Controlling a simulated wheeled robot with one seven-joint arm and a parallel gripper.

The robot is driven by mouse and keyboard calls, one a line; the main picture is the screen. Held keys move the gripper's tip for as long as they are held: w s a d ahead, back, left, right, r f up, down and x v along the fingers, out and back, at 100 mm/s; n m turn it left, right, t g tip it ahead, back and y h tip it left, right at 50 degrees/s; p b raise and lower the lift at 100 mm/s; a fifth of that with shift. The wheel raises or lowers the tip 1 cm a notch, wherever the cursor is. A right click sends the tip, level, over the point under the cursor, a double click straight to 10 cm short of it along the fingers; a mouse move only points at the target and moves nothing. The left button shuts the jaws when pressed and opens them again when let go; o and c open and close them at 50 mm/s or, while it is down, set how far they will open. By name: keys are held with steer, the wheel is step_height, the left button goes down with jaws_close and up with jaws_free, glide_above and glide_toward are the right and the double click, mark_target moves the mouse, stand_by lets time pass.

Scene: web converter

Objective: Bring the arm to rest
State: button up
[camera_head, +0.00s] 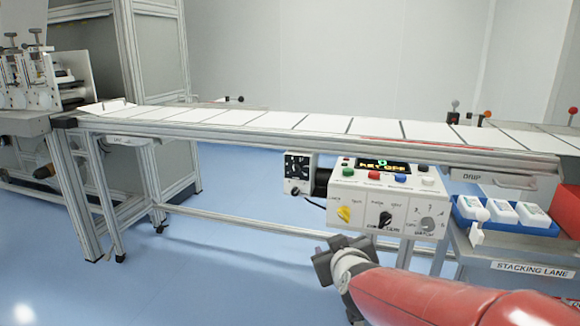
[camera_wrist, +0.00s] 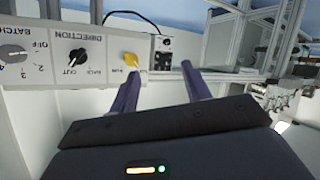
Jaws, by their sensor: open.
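My arm reaches in from the lower right in the head view, with a red forearm (camera_head: 440,297). My gripper (camera_head: 338,252) is at its end, just below and left of the control box (camera_head: 372,218) in the picture. In the wrist view, the two fingers of my gripper (camera_wrist: 160,78) stand apart with nothing between them. The yellow knob (camera_wrist: 131,60) of the box shows just beyond the left finger, with the direction knob (camera_wrist: 77,57) left of it. The gripper appears apart from the box; the exact gap cannot be told.
The conveyor (camera_head: 270,132) with white sheets runs across above the box. A small black dial unit (camera_head: 298,172) hangs left of the box. A blue tray (camera_head: 468,212) with white packs sits at the right, above the stacking lane (camera_head: 532,269). The blue floor (camera_head: 220,262) is open at left.

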steer(key=s+d+f+m+g, duration=0.1)
steer(key=s+g, duration=0.3)
steer(key=s, duration=0.9)
steer(key=shift+d+f+m+g+y, duration=0.25)
steer(key=shift+d+m+g+y, duration=0.05)
steer(key=shift+m, duration=0.1)
steer(key=s+d+m+g, duration=0.1)
steer(key=s, duration=0.2)
steer(key=s+d+f+g+h, duration=0.1)
steer(key=s, duration=0.3)
steer(key=s+d+f+m+g, duration=0.1)
steer(key=s, duration=0.2)
steer(key=shift+s+d+f+m+h, duration=0.15)
steer(key=shift+s+f+m+h, duration=0.05)
steer(key=shift+s+m+h, duration=0.1)
steer(key=shift+c, duration=0.3)
